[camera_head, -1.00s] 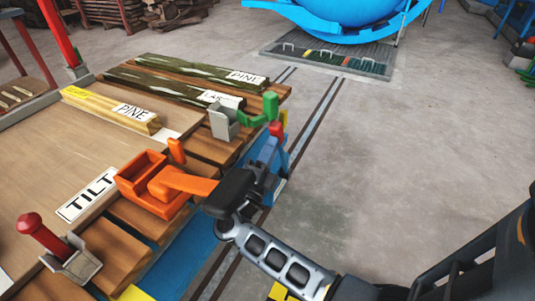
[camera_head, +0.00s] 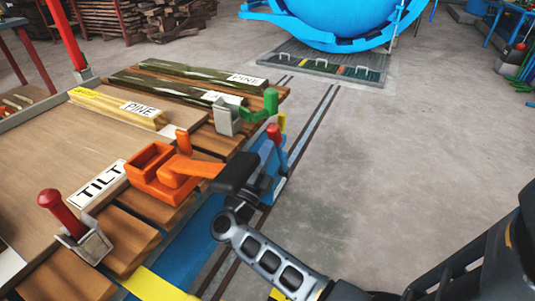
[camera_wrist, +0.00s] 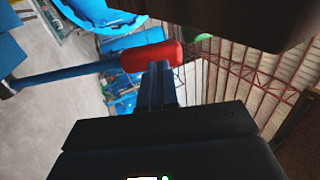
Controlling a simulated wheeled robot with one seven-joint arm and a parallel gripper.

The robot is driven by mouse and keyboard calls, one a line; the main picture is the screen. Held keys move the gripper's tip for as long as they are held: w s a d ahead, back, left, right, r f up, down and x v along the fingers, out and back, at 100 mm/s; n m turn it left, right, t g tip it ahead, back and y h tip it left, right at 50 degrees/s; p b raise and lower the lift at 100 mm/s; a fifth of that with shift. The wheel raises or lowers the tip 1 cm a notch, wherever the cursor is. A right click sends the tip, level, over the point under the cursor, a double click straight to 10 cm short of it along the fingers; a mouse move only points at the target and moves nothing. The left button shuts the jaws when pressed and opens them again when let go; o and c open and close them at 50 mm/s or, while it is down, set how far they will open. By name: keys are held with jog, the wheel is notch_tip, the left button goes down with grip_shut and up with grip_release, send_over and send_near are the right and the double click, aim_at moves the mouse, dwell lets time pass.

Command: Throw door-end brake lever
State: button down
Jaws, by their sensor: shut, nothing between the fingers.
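A lever with a red grip (camera_head: 273,133) stands at the near edge of the blue cart frame, beyond my gripper. In the wrist view its red grip (camera_wrist: 152,56) tops a long blue rod (camera_wrist: 65,73), just ahead of my fingers. No label marks it as the brake lever. My gripper (camera_head: 262,163) is shut and empty, beside the cart's edge and close to this lever. Its narrow closed fingers (camera_wrist: 156,86) point at the red grip in the wrist view; whether they touch it I cannot tell.
An orange lever in an orange box (camera_head: 160,172) sits left of my gripper. A green lever (camera_head: 262,104) and a red-handled lever (camera_head: 62,212) are on the same deck. Boards marked PINE (camera_head: 115,108) lie there. A blue vessel (camera_head: 345,22) stands behind. The floor (camera_head: 420,130) to the right is clear.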

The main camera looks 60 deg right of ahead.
jog(key=r+v, duration=0.1)
jog(key=v, duration=0.8)
jog(key=shift+a, duration=0.5)
jog(key=shift+f, duration=0.1)
jog(key=shift+w+a+f+p, duration=0.1)
jog(key=shift+a+f+p, duration=0.4)
jog(key=shift+f, duration=0.4)
jog(key=shift+w+a+f+p, duration=0.1)
jog(key=shift+a+f+p, duration=0.25)
jog(key=shift+a+f, duration=0.45)
jog(key=shift+d+f, duration=0.15)
jog(key=shift+d, duration=0.05)
jog(key=p+x, duration=0.1)
jog(key=x, duration=1.3)
jog(key=shift+d+p, duration=0.1)
jog(key=shift+p, duration=0.2)
